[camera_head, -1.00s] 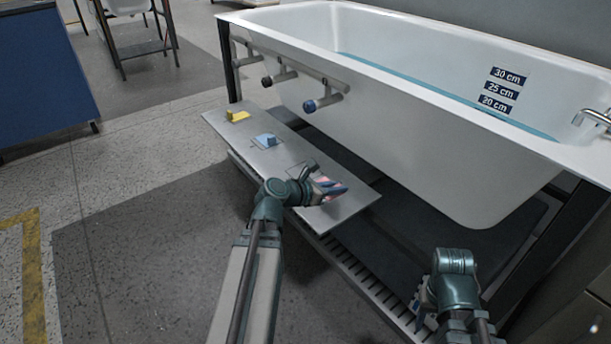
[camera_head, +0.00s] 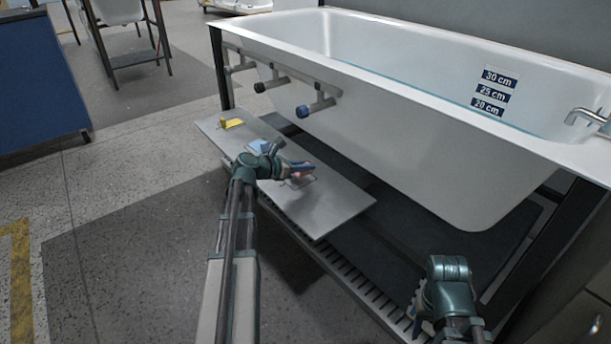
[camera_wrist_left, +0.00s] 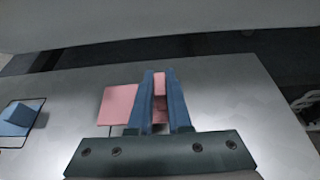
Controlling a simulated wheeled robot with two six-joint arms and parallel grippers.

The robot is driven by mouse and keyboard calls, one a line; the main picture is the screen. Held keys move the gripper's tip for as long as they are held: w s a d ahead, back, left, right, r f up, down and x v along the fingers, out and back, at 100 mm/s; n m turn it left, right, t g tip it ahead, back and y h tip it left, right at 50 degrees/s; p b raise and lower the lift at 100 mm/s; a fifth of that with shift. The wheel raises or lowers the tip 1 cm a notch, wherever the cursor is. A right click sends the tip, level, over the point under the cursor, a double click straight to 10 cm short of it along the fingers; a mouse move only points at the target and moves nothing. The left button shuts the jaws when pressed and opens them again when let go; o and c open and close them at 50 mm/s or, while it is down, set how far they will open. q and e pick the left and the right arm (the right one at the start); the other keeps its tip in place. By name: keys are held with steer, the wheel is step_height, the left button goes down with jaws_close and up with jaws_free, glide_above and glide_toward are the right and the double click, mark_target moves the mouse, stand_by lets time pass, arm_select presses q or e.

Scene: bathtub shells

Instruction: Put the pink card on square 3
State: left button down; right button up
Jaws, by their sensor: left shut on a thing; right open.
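My left gripper (camera_head: 303,168) is shut on the raised tab of the pink card (camera_wrist_left: 117,103), over the grey board (camera_head: 340,208). In the left wrist view the tab is between the blue fingers (camera_wrist_left: 160,75), and the flat part of the card shows to their left. A dark outlined square shows partly beneath the card; its number is not readable. I cannot tell whether the card touches the board. The blue card (camera_wrist_left: 20,117) sits in an outlined square to the left. My right gripper (camera_head: 420,312) is open at the lower right, partly hidden by its wrist.
A yellow card (camera_head: 231,123) lies at the board's far left end. The white bathtub (camera_head: 400,135) stands just behind and above the board, with knobbed pipes (camera_head: 312,108) projecting from its side. The board's right end is bare.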

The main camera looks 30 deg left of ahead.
mark_target(301, 174)
arm_select(q)
steer(key=shift+f+b, duration=1.85)
steer(key=shift+f, duration=0.05)
steer(key=c, duration=0.9)
jaws_free()
steer(key=shift+o, duration=0.2)
steer(key=shift+r, duration=0.1)
steer(key=shift+r+p, duration=0.25)
steer(key=shift+p, duration=0.1)
steer(key=p+v, duration=0.4)
steer(key=v, duration=0.6)
steer(key=shift+s+a, duration=0.1)
steer(key=shift+s, duration=0.1)
steer(key=shift+v, duration=0.75)
